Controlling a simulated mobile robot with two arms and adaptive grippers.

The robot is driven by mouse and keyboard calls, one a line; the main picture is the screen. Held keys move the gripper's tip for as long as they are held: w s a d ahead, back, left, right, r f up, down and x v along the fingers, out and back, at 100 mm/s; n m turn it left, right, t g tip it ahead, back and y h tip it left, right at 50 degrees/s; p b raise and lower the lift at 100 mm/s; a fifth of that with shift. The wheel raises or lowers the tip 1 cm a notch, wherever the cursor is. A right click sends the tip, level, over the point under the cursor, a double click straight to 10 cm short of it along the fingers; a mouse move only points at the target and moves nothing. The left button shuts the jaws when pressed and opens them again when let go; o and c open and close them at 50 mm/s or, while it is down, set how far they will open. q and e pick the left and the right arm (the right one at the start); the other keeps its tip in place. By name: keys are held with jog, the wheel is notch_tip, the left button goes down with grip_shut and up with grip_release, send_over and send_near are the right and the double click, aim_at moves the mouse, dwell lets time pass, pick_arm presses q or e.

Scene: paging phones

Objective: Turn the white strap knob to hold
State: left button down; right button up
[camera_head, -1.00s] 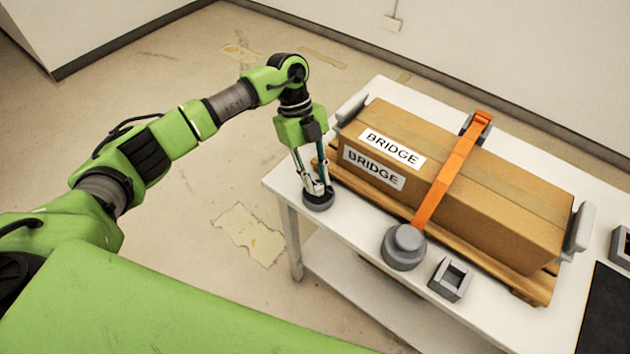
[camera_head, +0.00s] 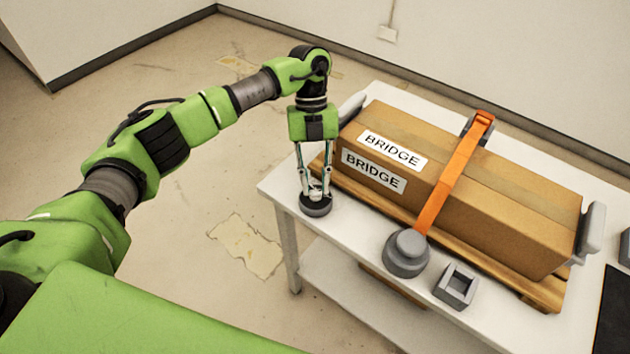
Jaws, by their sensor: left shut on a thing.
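A dark grey round base (camera_head: 316,208) sits on the white table near its left corner. My left gripper (camera_head: 315,191) points down over this base, its fingers shut on a small pale part on top, which I take to be the white strap knob. The fingers hide most of that part, so its pointing direction and any "hold" mark cannot be read. An orange strap (camera_head: 455,175) runs over a cardboard box (camera_head: 505,200) with BRIDGE labels and down to a grey round drum (camera_head: 406,252). My right gripper is not in view.
The box rests on a wooden pallet (camera_head: 540,290) on the white table (camera_head: 283,188), close beside my left gripper. Grey end stops (camera_head: 590,230) flank it. A small square grey holder (camera_head: 455,287) and a black mat (camera_head: 613,315) lie to the right.

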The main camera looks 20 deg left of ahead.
pick_arm(q)
jog(key=c, duration=1.8)
grip_release()
jog(key=shift+r, duration=0.1)
jog(key=v, duration=1.1)
jog(key=shift+w+r, duration=0.15)
jog(key=shift+r, duration=0.25)
